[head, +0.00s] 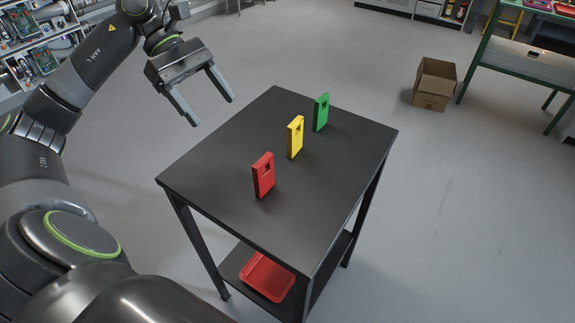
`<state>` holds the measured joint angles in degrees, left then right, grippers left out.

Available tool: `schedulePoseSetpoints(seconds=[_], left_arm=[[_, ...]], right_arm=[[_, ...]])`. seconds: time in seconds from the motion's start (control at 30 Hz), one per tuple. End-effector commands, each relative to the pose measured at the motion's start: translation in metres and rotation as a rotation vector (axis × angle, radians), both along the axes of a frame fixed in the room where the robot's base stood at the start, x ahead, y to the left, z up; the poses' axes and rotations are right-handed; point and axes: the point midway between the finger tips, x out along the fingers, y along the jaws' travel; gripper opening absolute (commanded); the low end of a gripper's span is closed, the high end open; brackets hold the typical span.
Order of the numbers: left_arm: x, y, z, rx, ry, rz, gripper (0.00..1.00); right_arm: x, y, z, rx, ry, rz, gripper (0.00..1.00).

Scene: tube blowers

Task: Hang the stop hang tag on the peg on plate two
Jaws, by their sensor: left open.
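Three upright tags stand in a row on a black table (225,180): a red tag (264,178) nearest, a yellow tag (295,140) in the middle and a green tag (321,113) farthest. Each has a small hole near its top. I cannot read any lettering on them, so I cannot tell by text which is the stop tag. My left gripper (213,111) is open and empty, in the air beyond the table's left edge, apart from the tags. My right gripper is not in view. No peg or plate two shows in this view.
A red tray (267,276) lies on the table's lower shelf. An open cardboard box (434,86) sits on the floor at the back right, beside a green-framed workbench (520,55). Shelves with equipment (35,60) stand at the upper left. The floor right of the table is clear.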

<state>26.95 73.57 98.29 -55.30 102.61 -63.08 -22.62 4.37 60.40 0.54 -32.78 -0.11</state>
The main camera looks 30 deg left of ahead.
Motion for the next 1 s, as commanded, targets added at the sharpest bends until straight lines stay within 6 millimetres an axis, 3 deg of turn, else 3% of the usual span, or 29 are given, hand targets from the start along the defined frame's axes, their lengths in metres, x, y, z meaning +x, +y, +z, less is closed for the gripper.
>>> schedulePoseSetpoints(seconds=[0.17,0.57,1.0], left_arm=[[-0.002,-0.015,-0.015,-0.001,0.002,-0.005,0.71],[-0.008,-0.072,-0.072,-0.006,0.002,-0.003,0.71],[-0.008,-0.094,-0.095,-0.005,0.002,0.000,0.71]], right_arm=[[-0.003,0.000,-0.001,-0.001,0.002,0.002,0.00],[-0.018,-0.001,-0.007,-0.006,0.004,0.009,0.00],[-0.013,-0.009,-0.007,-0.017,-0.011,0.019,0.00]])
